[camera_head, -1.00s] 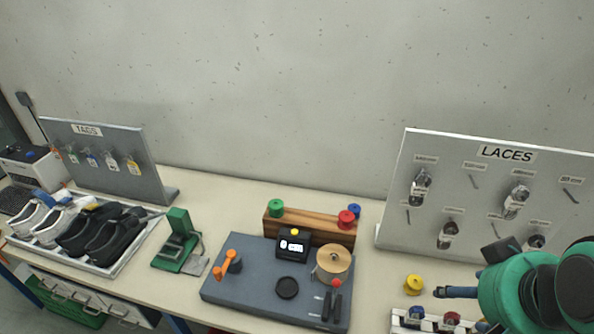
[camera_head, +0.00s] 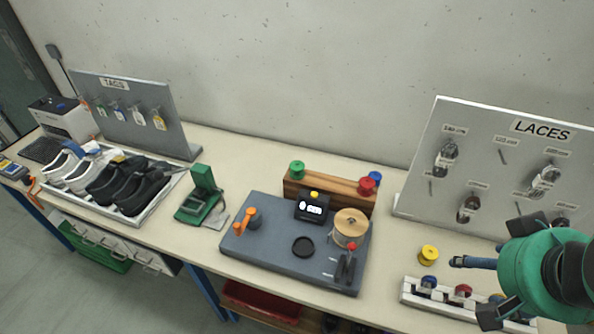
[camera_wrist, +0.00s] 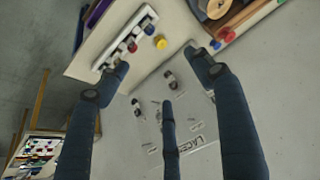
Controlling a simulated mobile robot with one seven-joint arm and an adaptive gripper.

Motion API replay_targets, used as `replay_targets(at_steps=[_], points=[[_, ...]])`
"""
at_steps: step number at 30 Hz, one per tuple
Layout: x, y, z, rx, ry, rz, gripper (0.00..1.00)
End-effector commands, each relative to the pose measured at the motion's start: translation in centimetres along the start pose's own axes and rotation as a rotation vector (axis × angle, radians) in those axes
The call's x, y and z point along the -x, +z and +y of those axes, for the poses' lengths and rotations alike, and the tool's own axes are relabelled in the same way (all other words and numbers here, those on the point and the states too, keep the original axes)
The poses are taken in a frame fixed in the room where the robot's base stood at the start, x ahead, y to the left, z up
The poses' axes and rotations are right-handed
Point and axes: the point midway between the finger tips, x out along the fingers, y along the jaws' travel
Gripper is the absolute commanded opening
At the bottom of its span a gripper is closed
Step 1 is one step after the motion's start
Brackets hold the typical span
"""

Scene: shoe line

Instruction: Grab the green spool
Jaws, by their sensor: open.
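The green spool (camera_head: 297,168) stands upright at the left end of the wooden rack (camera_head: 330,196), behind the grey work board, in the head view. I cannot make it out for sure in the wrist view. My gripper (camera_head: 468,263) is at the right of the head view, over the lace side of the bench, well apart from the green spool. In the wrist view my gripper (camera_wrist: 157,68) has its blue-grey fingers spread wide with nothing between them.
A red spool (camera_head: 367,186) and a blue spool (camera_head: 375,177) sit at the rack's right end. A yellow spool (camera_head: 428,255) stands near my gripper, by a white spool holder (camera_head: 412,298). The LACES board (camera_head: 480,150) rises behind. The grey work board (camera_head: 270,262) holds several fixtures.

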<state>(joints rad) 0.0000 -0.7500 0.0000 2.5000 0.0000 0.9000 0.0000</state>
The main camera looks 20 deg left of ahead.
Motion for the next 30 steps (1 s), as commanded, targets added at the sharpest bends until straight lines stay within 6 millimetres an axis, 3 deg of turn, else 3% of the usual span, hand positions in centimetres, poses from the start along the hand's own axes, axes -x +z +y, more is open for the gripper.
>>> replay_targets(at_steps=[5, 11, 20, 30], points=[[0.1, -0.2, -0.1, 0.001, -0.001, -0.001, 0.66], [0.2, -2.1, -0.6, 0.006, -0.008, -0.014, 0.66], [0.2, -8.5, -2.9, 0.021, -0.029, -0.055, 0.66], [-1.7, -16.4, -7.2, 0.041, -0.051, -0.109, 0.66]])
